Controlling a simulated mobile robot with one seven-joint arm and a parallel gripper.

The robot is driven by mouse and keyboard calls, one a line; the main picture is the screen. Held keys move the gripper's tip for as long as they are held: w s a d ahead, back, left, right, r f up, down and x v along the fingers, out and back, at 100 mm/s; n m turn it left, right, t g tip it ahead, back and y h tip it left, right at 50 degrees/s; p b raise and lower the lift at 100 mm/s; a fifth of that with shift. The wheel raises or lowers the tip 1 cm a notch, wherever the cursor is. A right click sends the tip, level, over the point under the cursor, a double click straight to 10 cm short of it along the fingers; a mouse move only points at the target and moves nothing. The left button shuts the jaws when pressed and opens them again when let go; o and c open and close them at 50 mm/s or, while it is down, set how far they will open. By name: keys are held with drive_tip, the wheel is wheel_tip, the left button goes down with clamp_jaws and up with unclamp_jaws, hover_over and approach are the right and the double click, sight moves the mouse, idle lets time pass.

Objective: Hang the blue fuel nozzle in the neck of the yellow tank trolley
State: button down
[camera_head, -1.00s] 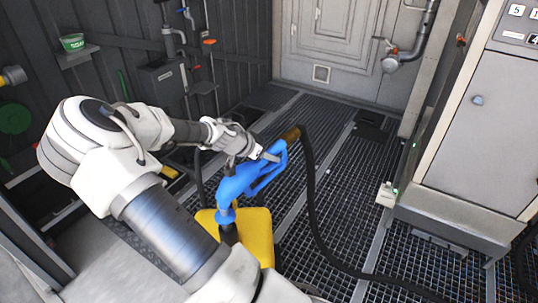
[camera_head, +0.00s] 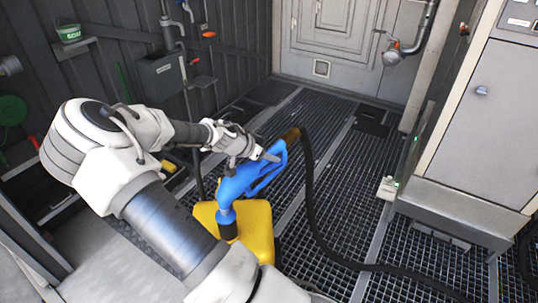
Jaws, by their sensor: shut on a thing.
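The blue fuel nozzle (camera_head: 241,184) has a brown collar at its upper end, joined to a black hose (camera_head: 309,200). My gripper (camera_head: 262,158) is shut on the nozzle near its handle. The nozzle's lower end points down at the top of the yellow tank trolley (camera_head: 259,228). A dark neck (camera_head: 228,232) shows right under that end; the nozzle appears to meet it, but I cannot tell how deep it sits. My arm hides the tank's lower left part.
The black hose runs down and right across the grated floor (camera_head: 345,190). A grey cabinet (camera_head: 483,125) stands at the right. Wall pipes and a small shelf (camera_head: 76,46) are at the left. The floor behind the tank is mostly clear.

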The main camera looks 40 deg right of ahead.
drive_tip(key=shift+r, duration=0.1)
drive_tip(key=shift+c, duration=2)
unclamp_jaws()
drive_tip(key=p+v, duration=0.5)
drive_tip(key=v, duration=1.2)
drive_tip(key=shift+r, duration=0.15)
drive_tip(key=shift+a, duration=0.15)
